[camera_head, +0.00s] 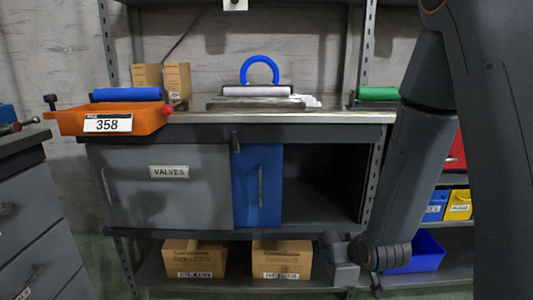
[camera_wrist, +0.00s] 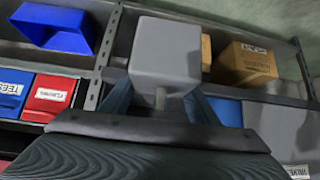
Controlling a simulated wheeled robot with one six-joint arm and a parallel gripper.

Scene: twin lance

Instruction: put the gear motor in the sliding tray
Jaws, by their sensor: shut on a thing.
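The gear motor (camera_wrist: 166,52) is a plain light grey block with a short pale shaft, close up in the wrist view. My gripper (camera_wrist: 160,100) is shut on it, with a dark finger on each side of its shaft end. In the head view my arm reaches down at the right, and its end is low in front of the bench, near the lower shelf. An orange tray (camera_head: 70,121) with label 358 sticks out from the left end of the bench top; it looks like the sliding tray. It stands up and left of my gripper. Its inside is mostly hidden.
The bench (camera_head: 290,117) holds a blue roller, a blue ring handle and a green roller (camera_head: 378,94). Below it are a grey VALVES door (camera_head: 150,195), a blue panel (camera_head: 257,185) and a dark open bay. Cardboard boxes (camera_head: 195,257) and a blue bin (camera_head: 425,252) sit on the lower shelf.

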